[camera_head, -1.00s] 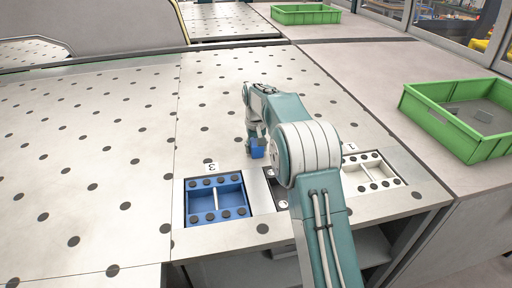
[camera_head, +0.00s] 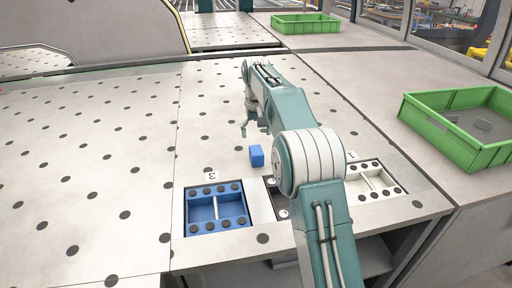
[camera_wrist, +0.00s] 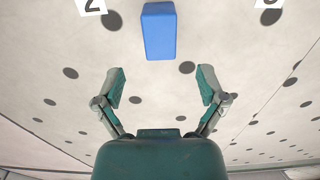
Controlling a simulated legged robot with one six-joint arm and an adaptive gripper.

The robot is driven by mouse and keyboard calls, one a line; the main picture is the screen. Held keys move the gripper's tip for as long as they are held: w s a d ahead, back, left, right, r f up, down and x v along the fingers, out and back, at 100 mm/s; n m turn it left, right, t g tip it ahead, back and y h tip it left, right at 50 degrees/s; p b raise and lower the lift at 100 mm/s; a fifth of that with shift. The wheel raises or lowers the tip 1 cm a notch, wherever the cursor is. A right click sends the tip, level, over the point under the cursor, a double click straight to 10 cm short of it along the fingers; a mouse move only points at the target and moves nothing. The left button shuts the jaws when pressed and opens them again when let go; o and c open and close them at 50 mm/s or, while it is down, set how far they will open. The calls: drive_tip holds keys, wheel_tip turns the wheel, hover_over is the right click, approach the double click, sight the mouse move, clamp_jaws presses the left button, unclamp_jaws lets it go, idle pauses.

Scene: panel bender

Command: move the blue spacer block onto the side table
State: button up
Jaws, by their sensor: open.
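The blue spacer block (camera_head: 257,156) stands on the light perforated table (camera_head: 215,122), just behind the row of inset trays. My gripper (camera_head: 243,131) is behind and to the left of the block in the head view, apart from it. In the wrist view, the block (camera_wrist: 159,31) lies beyond the fingertips. My gripper's two fingers (camera_wrist: 162,87) are spread wide with nothing between them. A plain beige surface (camera_head: 390,80) to the right could be the side table; I cannot tell for sure.
A blue inset tray (camera_head: 217,221) and a white inset tray (camera_head: 389,194) sit at the table's front edge; my arm partly hides a dark one between them. Green crates stand at the right (camera_head: 460,153) and far back (camera_head: 306,30). The table's left part is clear.

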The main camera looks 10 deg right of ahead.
sight(256, 150)
drive_tip(key=shift+r, duration=1.5)
drive_tip(key=s+r+t, duration=0.1)
drive_tip(key=s+r, duration=0.4)
drive_tip(key=s, duration=0.5)
drive_tip(key=s+r+t, duration=0.2)
drive_tip(key=s+r, duration=0.3)
drive_tip(key=s, duration=0.4)
drive_tip(key=s+f+t, duration=0.1)
drive_tip(key=s+f, duration=0.3)
drive_tip(key=s, duration=0.6)
drive_tip(key=s+f+t, duration=0.1)
drive_tip(key=s+f, duration=0.4)
drive_tip(key=s, duration=0.6)
drive_tip(key=shift+s+f+t, duration=0.2)
drive_tip(key=shift+s+t, duration=0.05)
drive_tip(key=shift+t, duration=0.05)
drive_tip(key=shift+a, duration=0.1)
